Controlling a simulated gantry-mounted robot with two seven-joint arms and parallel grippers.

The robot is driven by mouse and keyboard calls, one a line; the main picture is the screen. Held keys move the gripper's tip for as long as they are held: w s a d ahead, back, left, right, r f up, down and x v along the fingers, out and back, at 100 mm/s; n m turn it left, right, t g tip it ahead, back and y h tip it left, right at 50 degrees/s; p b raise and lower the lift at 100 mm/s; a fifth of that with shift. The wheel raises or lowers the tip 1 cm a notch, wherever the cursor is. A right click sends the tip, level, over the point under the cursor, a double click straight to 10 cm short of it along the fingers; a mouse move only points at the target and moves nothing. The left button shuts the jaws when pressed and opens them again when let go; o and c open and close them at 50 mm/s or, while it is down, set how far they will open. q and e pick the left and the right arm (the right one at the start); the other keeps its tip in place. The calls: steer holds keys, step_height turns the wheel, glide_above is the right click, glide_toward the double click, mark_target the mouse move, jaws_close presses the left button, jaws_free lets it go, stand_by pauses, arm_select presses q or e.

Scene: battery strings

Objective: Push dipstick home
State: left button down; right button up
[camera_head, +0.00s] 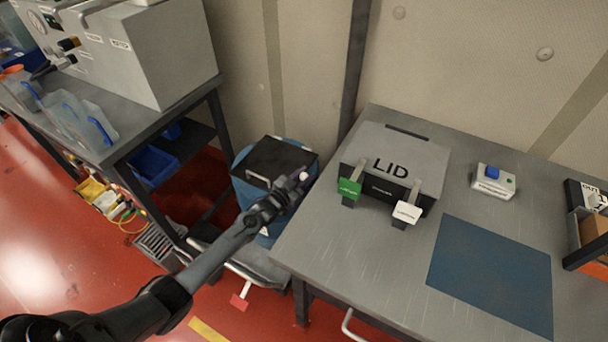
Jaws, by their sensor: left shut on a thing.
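My left gripper (297,184) reaches in from the lower left. It is over the right edge of a blue drum-like container (244,192) with a black top (275,158), beside the grey table. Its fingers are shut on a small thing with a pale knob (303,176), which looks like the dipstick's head. The rest of the dipstick and any hole it sits in are hidden or too small to tell, so I cannot see how deep it is. My right gripper is not in view.
The grey table (330,265) holds a box marked LID (415,153) with green and white latches, a blue-buttoned box (493,182) and a blue mat (490,270). A workbench with a large grey machine (160,60) stands at the left. A red-tagged bar (240,298) is low by the floor.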

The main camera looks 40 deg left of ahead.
arm_select(q)
steer(key=shift+s+f, duration=0.1)
steer(key=shift+f, duration=0.25)
steer(key=c, duration=1.1)
jaws_free()
steer(key=o, duration=0.3)
steer(key=shift+r, duration=0.1)
steer(key=shift+s+r, duration=0.1)
steer(key=shift+s, duration=0.4)
steer(key=s+p, duration=0.2)
steer(key=s, duration=0.7)
steer(key=shift+s+p, duration=0.35)
